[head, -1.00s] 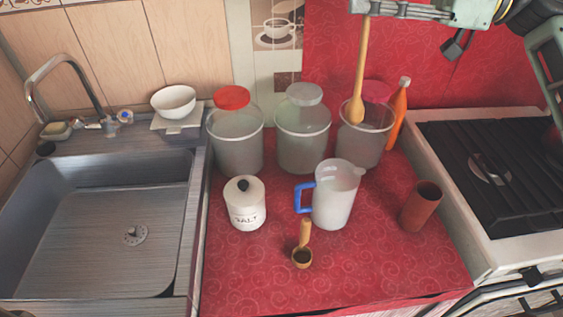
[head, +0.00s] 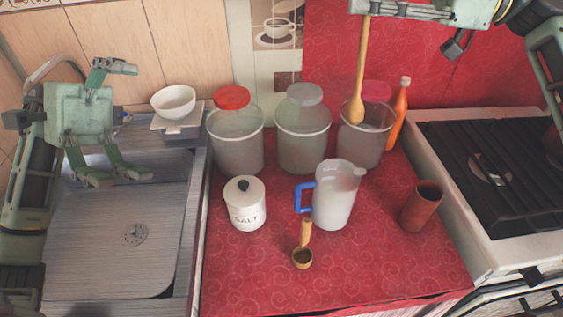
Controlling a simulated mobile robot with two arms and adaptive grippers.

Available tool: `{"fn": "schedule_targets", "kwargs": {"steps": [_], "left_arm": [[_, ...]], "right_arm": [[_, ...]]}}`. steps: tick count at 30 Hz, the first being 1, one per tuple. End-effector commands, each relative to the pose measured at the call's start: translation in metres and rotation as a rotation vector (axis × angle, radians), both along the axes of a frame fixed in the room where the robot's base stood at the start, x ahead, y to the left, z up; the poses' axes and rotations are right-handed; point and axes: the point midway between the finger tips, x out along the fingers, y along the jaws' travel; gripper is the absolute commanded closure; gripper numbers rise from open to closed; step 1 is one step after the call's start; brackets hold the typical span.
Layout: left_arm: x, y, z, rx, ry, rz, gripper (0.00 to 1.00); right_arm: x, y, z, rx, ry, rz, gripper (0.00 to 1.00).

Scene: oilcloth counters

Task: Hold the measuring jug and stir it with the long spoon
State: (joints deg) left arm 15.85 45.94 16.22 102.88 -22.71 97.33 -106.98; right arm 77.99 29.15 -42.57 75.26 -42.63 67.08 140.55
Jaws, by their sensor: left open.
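The clear measuring jug (head: 335,198) with a blue handle on its left stands upright on the red counter. The long wooden spoon (head: 361,70) hangs almost upright, bowl down; its bowl overlaps the pink-lidded jar in the picture. My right gripper (head: 372,8), cut by the top edge, is shut on the spoon's upper end. My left gripper (head: 128,122) is open and empty over the sink, left of the jug and well apart from it.
Lidded jars (head: 236,140) and an orange bottle (head: 398,115) stand behind. The sink (head: 110,245) and stove (head: 490,170) flank the counter.

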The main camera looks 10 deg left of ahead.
Motion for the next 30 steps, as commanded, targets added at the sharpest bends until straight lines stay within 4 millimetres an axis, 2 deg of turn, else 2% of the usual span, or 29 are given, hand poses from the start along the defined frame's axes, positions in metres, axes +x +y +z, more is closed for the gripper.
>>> {"fn": "schedule_targets", "kwargs": {"steps": [1,6,12,15,18,21,26,30], "left_arm": [[0.023,-0.011,-0.015,0.039,0.082,0.023,0.06],[0.093,-0.055,-0.077,0.206,0.371,0.102,0.06],[0.156,-0.108,-0.155,0.426,0.667,0.201,0.06],[0.177,-0.129,-0.189,0.526,0.775,0.252,0.06],[0.191,-0.143,-0.216,0.605,0.852,0.299,0.06],[0.199,-0.152,-0.232,0.656,0.895,0.332,0.06],[0.204,-0.163,-0.245,0.684,0.920,0.353,0.06],[0.203,-0.180,-0.252,0.685,0.920,0.350,0.06]], "right_arm": [[0.000,0.000,0.000,0.000,0.000,0.000,1.00],[0.000,0.000,0.000,0.000,0.000,0.000,1.00],[0.000,0.000,0.000,0.000,0.000,0.000,1.00],[0.000,0.000,0.000,0.000,0.000,0.000,1.00],[0.000,0.000,0.000,0.000,0.000,0.000,1.00],[0.000,0.000,0.000,0.000,0.000,0.000,1.00],[0.000,0.000,0.000,0.000,0.000,0.000,1.00],[0.000,0.000,0.000,0.000,0.000,0.000,1.00]]}}
